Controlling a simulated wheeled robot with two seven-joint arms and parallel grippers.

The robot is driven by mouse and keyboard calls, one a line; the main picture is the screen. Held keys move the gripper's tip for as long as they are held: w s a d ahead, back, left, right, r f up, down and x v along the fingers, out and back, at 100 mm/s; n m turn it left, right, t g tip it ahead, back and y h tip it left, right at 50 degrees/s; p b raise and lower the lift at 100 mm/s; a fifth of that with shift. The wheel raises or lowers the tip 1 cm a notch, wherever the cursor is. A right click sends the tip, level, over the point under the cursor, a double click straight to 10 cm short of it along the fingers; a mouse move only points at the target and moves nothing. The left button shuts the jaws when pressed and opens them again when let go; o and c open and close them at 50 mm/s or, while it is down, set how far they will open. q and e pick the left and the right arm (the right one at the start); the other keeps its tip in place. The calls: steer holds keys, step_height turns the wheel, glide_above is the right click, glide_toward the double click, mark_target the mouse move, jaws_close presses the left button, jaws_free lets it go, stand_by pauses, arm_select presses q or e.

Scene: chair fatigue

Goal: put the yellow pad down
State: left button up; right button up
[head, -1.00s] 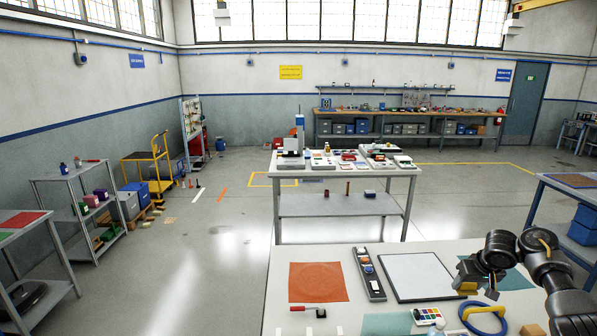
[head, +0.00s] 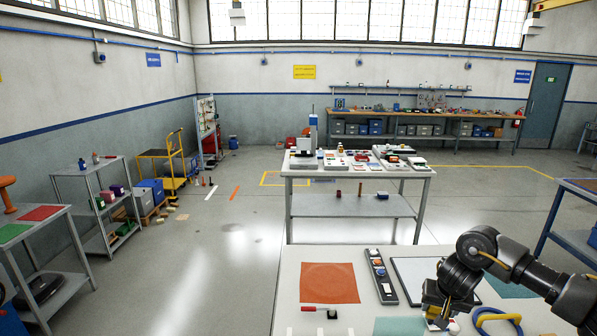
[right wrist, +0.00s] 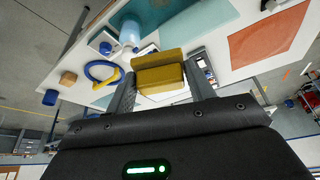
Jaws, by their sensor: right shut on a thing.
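The yellow pad (right wrist: 158,75) is a small, thick block between the two fingers of my right gripper (right wrist: 160,90) in the right wrist view. The gripper is shut on it. In the head view my right gripper (head: 433,304) is low over the front workbench (head: 290,262), by the white board, and a bit of yellow shows at its tip. I cannot tell whether the pad touches the bench. My left gripper is out of view.
On the bench are an orange mat (head: 330,283), a dark tray of buttons (head: 381,277), a framed white board (head: 408,268), a teal mat (head: 400,326), a red-handled tool (head: 320,309) and a blue ring (head: 481,317). Another table (head: 360,205) stands behind, across open floor.

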steer(key=a+r+n+y, duration=0.2)
steer(key=a+r+n, duration=0.3)
steer(key=a+r, duration=0.45)
steer(key=s+a+r+n+y, duration=0.2)
steer(key=s+a+n, duration=0.45)
steer(key=a, duration=0.25)
steer(key=s+d+f+n+g+y, duration=0.1)
steer(key=s+d+f+n, duration=0.1)
steer(key=s, duration=0.4)
steer(key=s+d+f+n, duration=0.1)
steer(key=s+d+n, duration=0.1)
steer(key=s, duration=0.4)
arm_select(q)
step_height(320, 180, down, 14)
steer(key=b, duration=1.4)
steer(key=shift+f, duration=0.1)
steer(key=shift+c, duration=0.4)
arm_select(e)
steer(key=s+f+m, duration=0.2)
steer(key=f, duration=1.2)
steer(key=s+f+m+h, duration=0.1)
steer(key=f+m, duration=0.2)
steer(key=f, duration=1.1)
steer(key=shift+s+a+f+t, duration=0.15)
steer(key=shift+s+f+t, duration=0.1)
steer(key=shift+s+t, duration=0.15)
